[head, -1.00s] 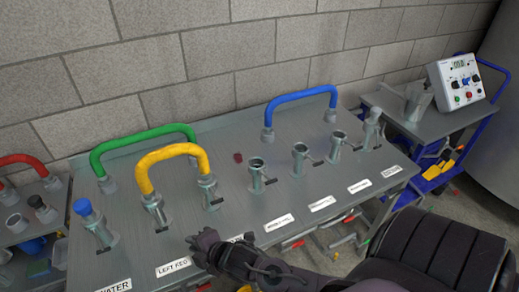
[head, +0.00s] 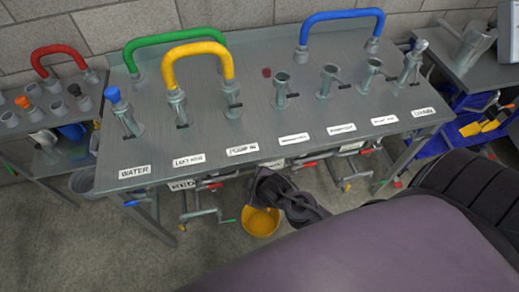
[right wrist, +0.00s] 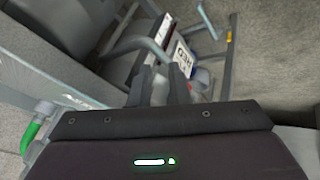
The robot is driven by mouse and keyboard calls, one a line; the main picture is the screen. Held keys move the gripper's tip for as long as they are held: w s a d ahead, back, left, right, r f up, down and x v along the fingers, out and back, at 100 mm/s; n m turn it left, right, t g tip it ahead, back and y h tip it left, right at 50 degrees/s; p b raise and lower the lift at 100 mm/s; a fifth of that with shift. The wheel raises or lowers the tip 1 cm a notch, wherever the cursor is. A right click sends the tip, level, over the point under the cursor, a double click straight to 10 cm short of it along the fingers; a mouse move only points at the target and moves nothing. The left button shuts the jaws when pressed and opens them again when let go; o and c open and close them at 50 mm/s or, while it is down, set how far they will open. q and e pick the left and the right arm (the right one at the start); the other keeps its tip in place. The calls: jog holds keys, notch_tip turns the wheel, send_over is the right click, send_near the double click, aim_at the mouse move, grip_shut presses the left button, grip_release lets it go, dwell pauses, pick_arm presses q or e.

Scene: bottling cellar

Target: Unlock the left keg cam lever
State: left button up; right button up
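The left keg fitting (head: 177,104) stands on the steel bench behind the LEFT KEG label (head: 189,160). One end of the yellow hose (head: 197,48) sits in it, and the other end is in the pump-in fitting (head: 231,93). Its cam lever (head: 182,126) is a small dark bar low at the fitting's front; I cannot tell its exact angle. My right gripper (head: 262,174) is at the bench's front edge, to the right of and apart from that lever. In the right wrist view, its fingers (right wrist: 162,85) are apart with nothing clearly between them. My left gripper is out of view.
A blue-capped water fitting (head: 119,104) stands left of the left keg fitting. Green (head: 150,43) and blue (head: 338,18) hoses arch behind. Valve handles (head: 203,212) hang below the front edge, and a yellow bucket (head: 260,222) is on the floor. Space above the labels is clear.

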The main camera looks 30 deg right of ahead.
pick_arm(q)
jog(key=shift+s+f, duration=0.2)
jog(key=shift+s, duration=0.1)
pick_arm(e)
jog(key=shift+s+d+f, duration=0.15)
jog(key=shift+s+f, duration=0.2)
jog(key=shift+f, duration=0.3)
jog(key=shift+s+d+f, duration=0.1)
jog(key=shift+s+f, duration=0.2)
jog(key=shift+f, duration=0.3)
